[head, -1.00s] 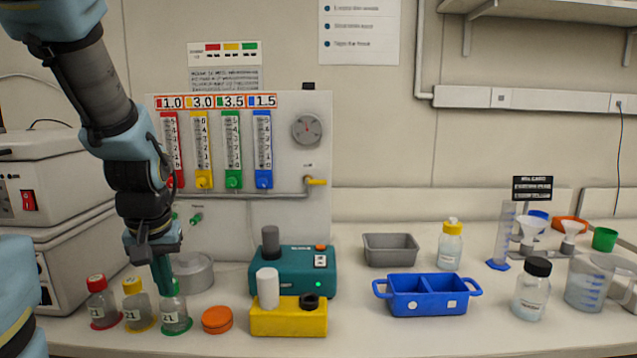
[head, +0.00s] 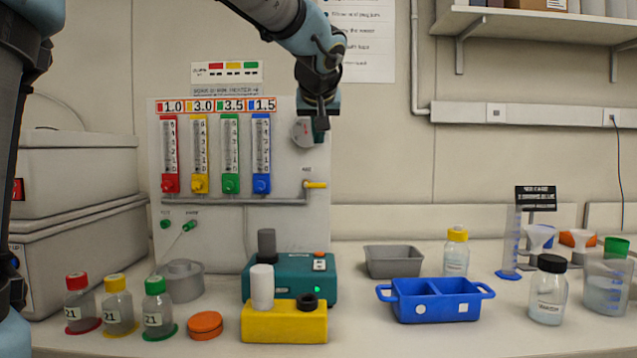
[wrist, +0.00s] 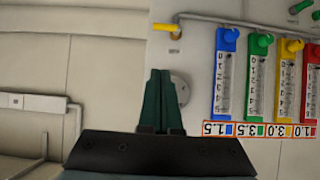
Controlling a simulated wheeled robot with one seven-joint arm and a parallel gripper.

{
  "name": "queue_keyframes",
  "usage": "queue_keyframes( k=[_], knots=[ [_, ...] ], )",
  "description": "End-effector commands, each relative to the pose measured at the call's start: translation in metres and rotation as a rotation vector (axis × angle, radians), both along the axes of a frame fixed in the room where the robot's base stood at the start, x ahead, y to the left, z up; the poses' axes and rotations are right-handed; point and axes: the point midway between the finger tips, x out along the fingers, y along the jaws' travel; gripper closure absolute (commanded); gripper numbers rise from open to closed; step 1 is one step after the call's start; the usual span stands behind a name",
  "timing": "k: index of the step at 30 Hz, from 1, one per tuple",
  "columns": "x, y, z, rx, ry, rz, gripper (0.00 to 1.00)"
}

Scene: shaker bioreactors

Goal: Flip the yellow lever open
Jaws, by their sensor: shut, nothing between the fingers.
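The yellow lever (head: 316,185) sticks out sideways to the right from the end of the grey pipe at the right side of the white flow-meter panel. It also shows in the wrist view (wrist: 163,28), where the picture is turned over, lying sideways beyond my fingertips. My gripper (head: 320,128) hangs above the lever in the head view, in front of the round dial (head: 303,131), which it partly covers. In the wrist view my gripper's green fingers (wrist: 160,75) are together with nothing between them. A gap shows between fingertips and lever.
The panel holds red, yellow, green and blue flow meters (head: 261,153) left of the lever. Below stand a teal device (head: 290,282), a yellow block (head: 285,325) and capped bottles (head: 158,312). A blue tray (head: 430,303) stands right.

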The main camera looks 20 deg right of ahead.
Motion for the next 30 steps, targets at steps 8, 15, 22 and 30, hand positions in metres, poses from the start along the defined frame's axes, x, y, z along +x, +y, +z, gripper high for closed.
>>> queue_keyframes(
  k=[8,15,22,30],
  knots=[
    [0.000,0.000,0.000,0.001,0.000,0.001,1.00],
    [0.015,-0.006,-0.009,0.005,0.002,0.002,1.00],
    [0.049,-0.022,-0.034,0.007,0.003,0.002,1.00],
    [0.078,-0.036,-0.070,0.006,0.002,-0.001,1.00]
  ],
)
